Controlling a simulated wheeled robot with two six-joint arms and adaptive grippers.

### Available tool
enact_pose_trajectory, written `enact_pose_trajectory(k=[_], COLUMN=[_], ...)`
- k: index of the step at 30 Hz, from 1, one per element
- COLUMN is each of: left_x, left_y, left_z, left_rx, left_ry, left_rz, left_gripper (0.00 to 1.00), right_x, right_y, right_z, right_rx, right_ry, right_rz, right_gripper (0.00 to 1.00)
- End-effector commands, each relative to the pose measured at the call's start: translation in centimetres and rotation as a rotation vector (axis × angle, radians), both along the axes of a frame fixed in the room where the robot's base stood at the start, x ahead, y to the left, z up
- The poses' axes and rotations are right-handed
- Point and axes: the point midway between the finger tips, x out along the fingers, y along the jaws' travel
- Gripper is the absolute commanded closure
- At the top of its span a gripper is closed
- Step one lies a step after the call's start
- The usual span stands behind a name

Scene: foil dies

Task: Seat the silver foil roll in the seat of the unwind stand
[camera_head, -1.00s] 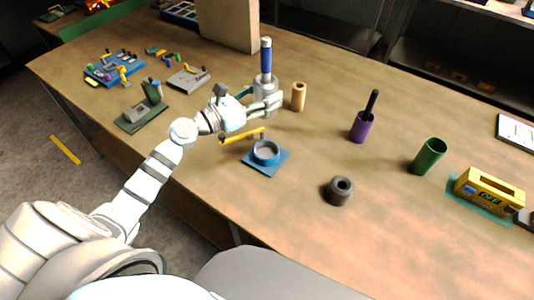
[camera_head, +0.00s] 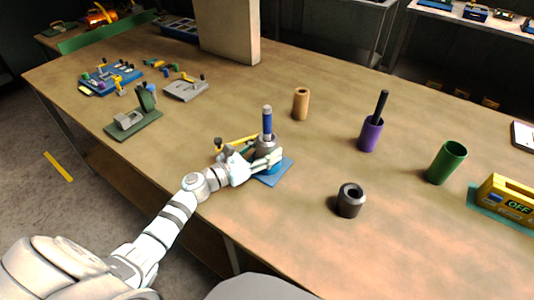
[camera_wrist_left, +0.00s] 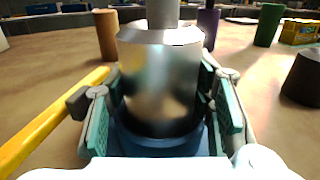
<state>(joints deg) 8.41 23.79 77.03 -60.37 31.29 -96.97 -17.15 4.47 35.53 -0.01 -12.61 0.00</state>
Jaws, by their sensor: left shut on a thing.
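The silver foil roll (camera_head: 266,142) stands upright with a blue core rising from its top. My left gripper (camera_head: 266,157) is shut on it, one finger on each side. In the left wrist view the silver roll (camera_wrist_left: 160,80) fills the middle between the teal finger pads. The unwind stand (camera_head: 283,172) has a blue base plate and a round blue seat, largely hidden by my gripper. The roll is over the seat, and blue shows around its lower end in the wrist view (camera_wrist_left: 160,147). I cannot tell how deep it sits. My right gripper is not in view.
A yellow bar (camera_wrist_left: 45,125) runs along the left of the roll. A tan cylinder (camera_head: 301,104), a purple holder (camera_head: 370,134), a green cup (camera_head: 446,162) and a dark ring (camera_head: 350,200) stand to the right. The table between them is clear.

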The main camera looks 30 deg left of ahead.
Motion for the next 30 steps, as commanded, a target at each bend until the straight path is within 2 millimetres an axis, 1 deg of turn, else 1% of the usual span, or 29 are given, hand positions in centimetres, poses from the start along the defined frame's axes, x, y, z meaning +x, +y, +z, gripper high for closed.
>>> enact_pose_trajectory(k=[3,7,8,9,17,21,23,26,30], left_x=[0.0,0.0,0.0,0.0,0.0,-0.1,-0.7,-2.4,-5.7], left_y=[0.0,0.0,0.0,0.0,0.0,0.0,0.4,1.2,2.8], left_z=[0.3,-0.1,-0.2,-0.1,-0.1,0.4,0.1,0.0,-0.4], left_rx=[0.0,0.0,0.0,0.0,0.0,0.0,0.003,0.004,0.008], left_ry=[-0.001,-0.001,0.001,0.001,0.0,0.001,0.001,0.002,0.004], left_rz=[0.0,0.0,0.0,0.0,0.0,0.0,0.001,-0.001,-0.001], left_gripper=[0.87,0.87,0.49,0.43,0.43,0.43,0.43,0.43,0.43], right_x=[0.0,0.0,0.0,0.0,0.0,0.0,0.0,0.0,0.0], right_y=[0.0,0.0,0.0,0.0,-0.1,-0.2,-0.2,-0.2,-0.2], right_z=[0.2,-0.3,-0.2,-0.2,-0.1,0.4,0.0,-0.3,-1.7], right_rx=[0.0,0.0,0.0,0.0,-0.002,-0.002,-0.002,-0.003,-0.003], right_ry=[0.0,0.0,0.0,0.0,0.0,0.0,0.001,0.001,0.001], right_rz=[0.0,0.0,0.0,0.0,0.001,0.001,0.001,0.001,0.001], right_gripper=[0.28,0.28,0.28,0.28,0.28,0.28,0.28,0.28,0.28])
